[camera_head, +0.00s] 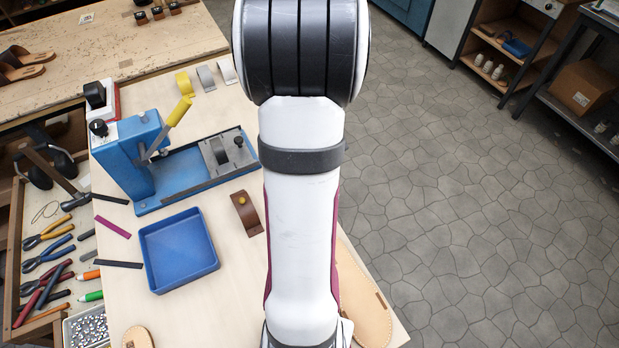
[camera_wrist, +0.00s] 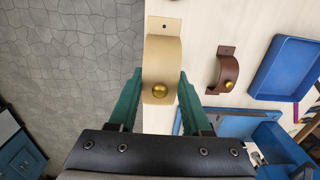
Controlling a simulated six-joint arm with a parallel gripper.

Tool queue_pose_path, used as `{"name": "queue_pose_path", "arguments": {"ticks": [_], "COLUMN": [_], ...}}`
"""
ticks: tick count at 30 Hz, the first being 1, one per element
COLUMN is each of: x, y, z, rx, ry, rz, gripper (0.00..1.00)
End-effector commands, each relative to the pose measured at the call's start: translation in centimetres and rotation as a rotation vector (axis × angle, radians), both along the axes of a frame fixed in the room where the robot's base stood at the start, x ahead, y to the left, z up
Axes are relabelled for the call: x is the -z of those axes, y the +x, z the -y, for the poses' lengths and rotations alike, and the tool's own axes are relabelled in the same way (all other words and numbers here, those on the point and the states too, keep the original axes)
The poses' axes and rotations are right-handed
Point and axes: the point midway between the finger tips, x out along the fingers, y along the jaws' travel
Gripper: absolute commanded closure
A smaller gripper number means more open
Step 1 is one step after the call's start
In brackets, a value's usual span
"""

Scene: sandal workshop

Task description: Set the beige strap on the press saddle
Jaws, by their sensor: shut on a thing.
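The beige strap (camera_wrist: 162,60) is a curved band with a brass stud and a small hole in its far end tab. In the wrist view my gripper (camera_wrist: 160,78) has its green fingers closed on both sides of the strap, near the stud. In the head view my arm hides the gripper and the strap. The blue press (camera_head: 125,160) with a yellow lever stands on the left of the bench. A grey block (camera_head: 220,152) with a black knob sits on its bed; I cannot tell if this is the saddle. Part of the press shows in the wrist view (camera_wrist: 225,122).
A brown strap (camera_head: 246,213) lies on the bench between the blue tray (camera_head: 180,250) and my arm. Yellow (camera_head: 184,84), grey (camera_head: 206,78) and white (camera_head: 227,71) straps stand behind the press. A tan sole (camera_head: 362,310) lies at the right edge. Tools fill the left drawer.

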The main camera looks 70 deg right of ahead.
Motion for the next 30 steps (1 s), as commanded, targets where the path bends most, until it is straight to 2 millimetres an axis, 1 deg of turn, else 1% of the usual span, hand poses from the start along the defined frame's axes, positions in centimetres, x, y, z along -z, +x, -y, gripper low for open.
{"name": "queue_pose_path", "arguments": {"ticks": [1,2,3,5,6,7,8,9,12,15,18,20,23,30], "x": [-0.1,-0.2,-0.3,-0.4,-0.4,-0.4,-0.3,-0.3,-0.1,0.1,0.2,0.3,1.0,4.2], "y": [1.8,3.0,4.8,7.7,9.9,11.6,13.4,15.7,21.0,24.6,26.6,27.1,27.2,27.1], "z": [1.4,2.1,3.2,4.5,5.3,5.8,6.1,6.5,6.5,6.0,5.5,5.3,5.3,5.3], "rx": [-0.009,-0.012,-0.014,-0.018,-0.020,-0.022,-0.022,-0.023,-0.021,-0.017,-0.012,-0.011,-0.009,-0.009], "ry": [-0.001,0.000,0.000,0.000,0.002,0.002,0.002,0.002,0.002,0.000,0.001,0.001,0.001,0.001], "rz": [-0.001,-0.001,-0.003,-0.004,-0.006,-0.006,-0.006,-0.007,-0.006,-0.003,0.000,0.001,0.000,0.002], "gripper": [1.00,1.00,1.00,1.00,1.00,1.00,1.00,1.00,1.00,1.00,1.00,1.00,1.00,1.00]}}
